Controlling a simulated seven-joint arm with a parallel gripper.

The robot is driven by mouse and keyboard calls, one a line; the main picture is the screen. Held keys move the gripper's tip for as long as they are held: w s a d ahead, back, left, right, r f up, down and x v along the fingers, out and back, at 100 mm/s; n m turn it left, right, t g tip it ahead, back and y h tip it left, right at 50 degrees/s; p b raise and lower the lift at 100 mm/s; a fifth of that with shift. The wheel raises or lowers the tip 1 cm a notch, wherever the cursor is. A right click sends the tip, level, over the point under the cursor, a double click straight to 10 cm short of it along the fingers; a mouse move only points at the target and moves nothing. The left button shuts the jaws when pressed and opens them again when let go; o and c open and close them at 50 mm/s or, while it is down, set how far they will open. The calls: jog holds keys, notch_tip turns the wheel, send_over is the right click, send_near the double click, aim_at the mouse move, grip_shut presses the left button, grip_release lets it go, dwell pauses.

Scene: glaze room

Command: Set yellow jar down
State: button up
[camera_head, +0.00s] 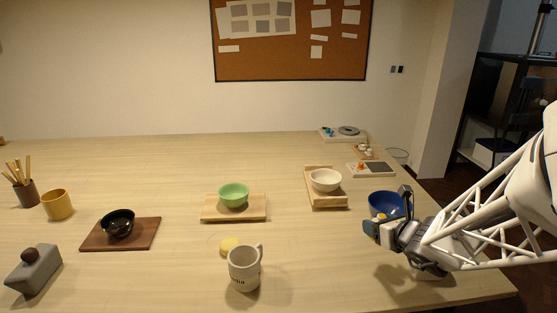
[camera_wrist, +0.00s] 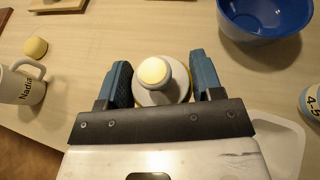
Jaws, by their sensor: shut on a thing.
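The yellow jar (camera_wrist: 154,85) is between the fingers of my gripper (camera_wrist: 160,80) in the wrist view. Its pale yellow round knob and grey-white lid face the camera, with a little yellow showing at the edge below. The fingers press on it from both sides. In the head view my gripper (camera_head: 385,230) is over the right front part of the table, just in front of the blue bowl (camera_head: 384,204). There the jar is mostly hidden by the gripper. I cannot tell whether its base touches the table.
A lettered mug (camera_head: 244,268) and a yellow sponge (camera_head: 230,245) stand left of my gripper. A green bowl (camera_head: 234,196) and a white bowl (camera_head: 325,180) rest on wooden boards farther back. In the wrist view a white tray (camera_wrist: 285,135) and a numbered container (camera_wrist: 312,103) lie to the right.

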jog(key=w+d+r+n+y, duration=0.15)
jog(key=w+d, duration=0.25)
jog(key=w, duration=0.6)
jog(key=w+d+r+n+y, duration=0.15)
jog(key=w+d, duration=0.25)
jog(key=w, duration=0.5)
jog(key=g+y, duration=0.1)
jog(key=g, duration=0.1)
send_over(377, 191)
jog(key=shift+f+n, duration=0.4)
jog(key=shift+f, duration=0.9)
jog(key=shift+f, duration=2.5)
jog(key=shift+f, duration=0.1)
jog(key=shift+f, duration=2.4)
jog(key=shift+f, duration=0.1)
